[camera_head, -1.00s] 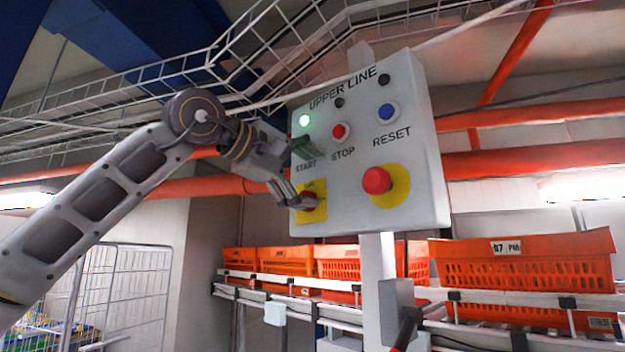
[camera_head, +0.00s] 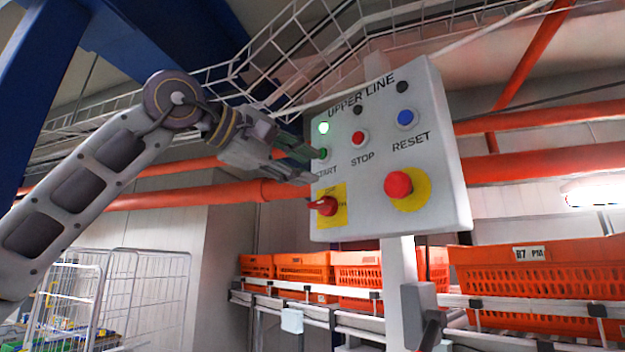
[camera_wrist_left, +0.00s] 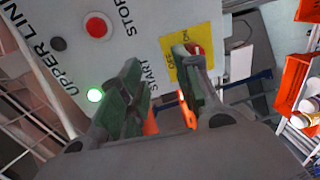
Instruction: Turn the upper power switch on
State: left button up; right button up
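The grey UPPER LINE control box (camera_head: 372,214) faces me in the head view. Its power switch is a red rotary knob (camera_head: 324,206) on a yellow plate (camera_head: 338,219), low at left. The knob's handle looks roughly level, with the ON mark to its right. In the wrist view the red knob (camera_wrist_left: 196,49) is partly behind a finger. My left gripper (camera_head: 317,166) is open and empty, its fingers spread just above the knob and apart from it, near START. The wrist view shows the gap between the green-padded fingers (camera_wrist_left: 168,92). My right gripper is out of view.
A green lamp (camera_head: 323,128) is lit; the red STOP button (camera_head: 360,138), blue RESET button (camera_head: 405,117) and large red button (camera_head: 398,184) share the box. Orange totes (camera_head: 535,275) stand on racks behind. Wire cable trays (camera_head: 290,45) run above the arm.

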pick_arm(q)
jog(key=f+b+v, duration=0.1)
jog(key=v, duration=0.8)
jog(key=shift+f, duration=0.35)
dwell(1.2)
dwell(0.5)
dwell(0.6)
